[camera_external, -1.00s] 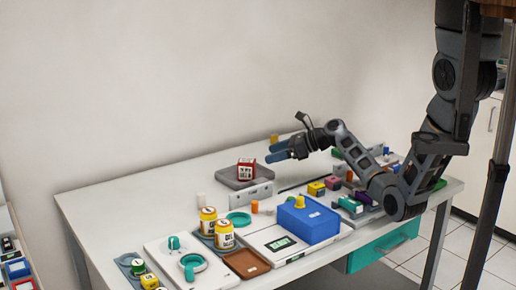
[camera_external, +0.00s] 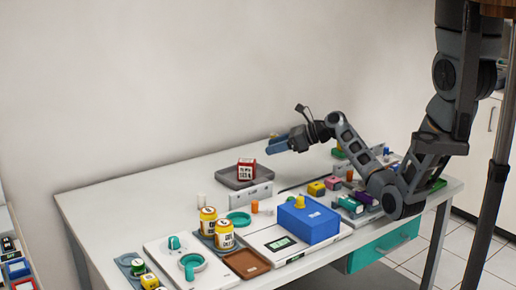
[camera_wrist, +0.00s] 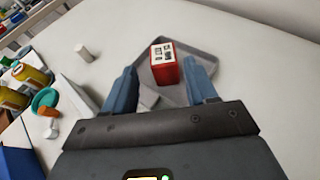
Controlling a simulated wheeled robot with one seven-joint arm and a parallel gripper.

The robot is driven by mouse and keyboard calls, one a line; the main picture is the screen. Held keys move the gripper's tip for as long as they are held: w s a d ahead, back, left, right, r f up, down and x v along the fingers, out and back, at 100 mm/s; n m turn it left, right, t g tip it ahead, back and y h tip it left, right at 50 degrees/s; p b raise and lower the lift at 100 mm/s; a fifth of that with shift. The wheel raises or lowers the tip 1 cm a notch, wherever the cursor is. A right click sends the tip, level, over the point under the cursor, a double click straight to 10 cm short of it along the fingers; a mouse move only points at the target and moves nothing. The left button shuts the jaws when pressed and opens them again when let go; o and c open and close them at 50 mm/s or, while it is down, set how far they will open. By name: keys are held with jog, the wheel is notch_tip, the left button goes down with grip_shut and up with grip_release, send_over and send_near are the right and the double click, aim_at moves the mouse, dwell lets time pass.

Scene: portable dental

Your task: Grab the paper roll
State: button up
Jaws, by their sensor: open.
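A small white upright cylinder (camera_external: 201,200), which looks like the paper roll, stands on the table left of the grey tray. It also shows in the wrist view (camera_wrist: 84,53) at upper left, outside my fingers. My gripper (camera_external: 277,143) is open and empty, above the table to the right of the cylinder. In the wrist view my blue fingers (camera_wrist: 160,80) are spread, with a red-and-white box (camera_wrist: 163,64) seen between them. I cannot see the cylinder's top clearly enough to tell whether it has a hollow core.
The red box stands on a grey tray (camera_external: 229,181). Left and front are yellow-labelled jars (camera_external: 225,235), a teal ring (camera_external: 239,218), an orange cylinder (camera_external: 255,206) and a blue box (camera_external: 308,221). The table behind and left of the cylinder is clear.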

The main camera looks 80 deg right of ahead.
jog(key=w+a+r+n+g+y+p, duration=0.25)
jog(key=w+a+n+y, duration=0.4)
jog(key=w+a, duration=0.6)
jog(key=a+f+y, duration=0.1)
jog(key=a, duration=0.3)
send_near(203, 194)
jog(key=shift+w+d+f+n, duration=0.1)
jog(key=shift+w+f+n, duration=0.15)
jog(key=shift+w+f, duration=0.4)
jog(key=shift+f, duration=0.1)
jog(key=shift+b+x, duration=0.6)
jog(key=shift+x, duration=0.15)
jog(key=b+x, duration=0.4)
jog(key=x, duration=0.1)
jog(key=shift+a+r, duration=0.15)
jog(key=shift+a, duration=0.15)
jog(key=shift+w+a+b, duration=0.35)
jog(key=shift+w+b, duration=0.05)
jog(key=shift+b, duration=0.15)
jog(key=shift+c, duration=0.3)
